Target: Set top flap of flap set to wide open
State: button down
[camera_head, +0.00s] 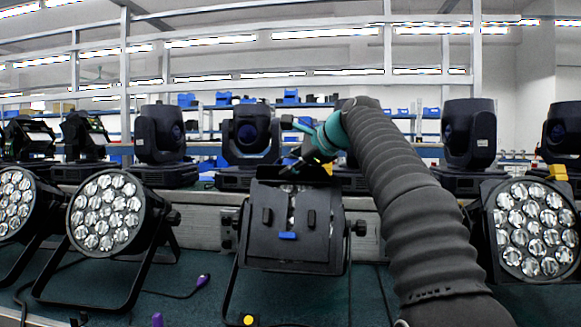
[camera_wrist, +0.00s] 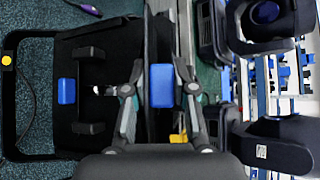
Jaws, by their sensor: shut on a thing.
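The flap set (camera_head: 265,245) is on the front of a black par can in the middle of the head view. Its lower flap with two dark brackets and a blue tab (camera_head: 287,236) hangs across most of the front; a sliver of lens shows between. The top flap (camera_head: 272,173) is a dark strip along the can's top edge. My gripper (camera_head: 300,163) is at that edge. In the wrist view the gripper (camera_wrist: 158,72) has its fingers around a second blue tab (camera_wrist: 162,86), on the top flap. The flap's exact angle is hard to tell.
Par cans with bare lenses stand left (camera_head: 105,212) and right (camera_head: 535,230) on the green surface. A row of moving-head lights (camera_head: 252,135) stands behind, close to my gripper. A purple-ended cable (camera_head: 203,280) lies in front at left.

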aim_at(295, 160)
jog(key=shift+w+r+m+g, duration=0.1)
jog(key=shift+w+m+g, duration=0.2)
jog(key=shift+g, duration=0.2)
dwell(0.5)
jog(key=c, duration=1)
grip_release()
jog(key=shift+v, duration=3.75)
